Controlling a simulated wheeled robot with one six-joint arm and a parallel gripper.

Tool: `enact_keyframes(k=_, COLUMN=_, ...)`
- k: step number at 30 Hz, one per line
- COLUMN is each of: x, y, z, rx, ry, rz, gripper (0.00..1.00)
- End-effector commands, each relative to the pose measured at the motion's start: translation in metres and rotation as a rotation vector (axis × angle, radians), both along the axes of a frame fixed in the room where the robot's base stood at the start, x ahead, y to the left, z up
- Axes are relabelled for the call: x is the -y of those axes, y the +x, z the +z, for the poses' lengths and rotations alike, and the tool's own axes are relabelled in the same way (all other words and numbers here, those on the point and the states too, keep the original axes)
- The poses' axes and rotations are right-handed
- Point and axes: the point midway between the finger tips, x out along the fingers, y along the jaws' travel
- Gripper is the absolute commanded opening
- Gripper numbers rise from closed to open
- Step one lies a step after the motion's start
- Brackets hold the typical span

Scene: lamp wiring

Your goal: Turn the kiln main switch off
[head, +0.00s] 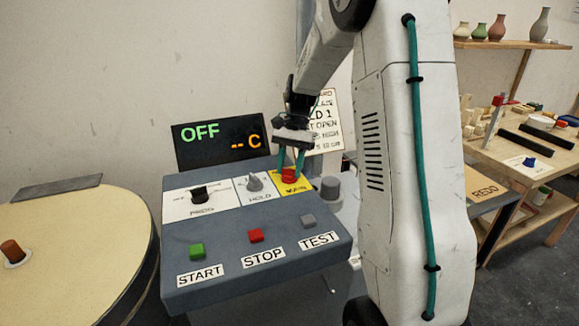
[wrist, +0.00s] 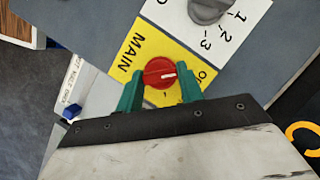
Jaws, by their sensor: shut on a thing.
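The kiln main switch is a red round knob (head: 289,174) on a yellow MAIN plate at the panel's back right corner. In the wrist view the knob (wrist: 159,73) has a white mark pointing right, roughly toward a partly hidden label starting with O; a small mark stands below the knob. My gripper (head: 290,163) reaches down from above, its two green fingers shut on the knob from both sides; they also show in the wrist view (wrist: 162,84). The black display (head: 218,142) behind the panel reads OFF and "-- C".
The grey panel (head: 240,232) also carries a PROG knob (head: 199,194), a HOLD knob (head: 254,182), and START (head: 196,250), STOP (head: 256,235) and TEST (head: 308,220) buttons. A grey cylinder (head: 330,189) stands close right of the switch. A round kiln lid (head: 80,240) is at left.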

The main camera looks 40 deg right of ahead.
Motion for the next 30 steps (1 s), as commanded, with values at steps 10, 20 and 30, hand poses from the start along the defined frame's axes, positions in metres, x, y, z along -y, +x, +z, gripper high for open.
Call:
enact_keyframes(k=10, x=0.001, y=0.002, z=0.002, rx=0.007, ry=-0.003, rz=0.01, gripper=0.14)
enact_keyframes(k=20, x=0.0, y=0.001, z=0.001, rx=0.004, ry=-0.002, rz=0.009, gripper=0.59)
enact_keyframes(k=30, x=0.008, y=0.006, z=0.022, rx=0.005, ry=-0.003, rz=0.007, gripper=0.59)
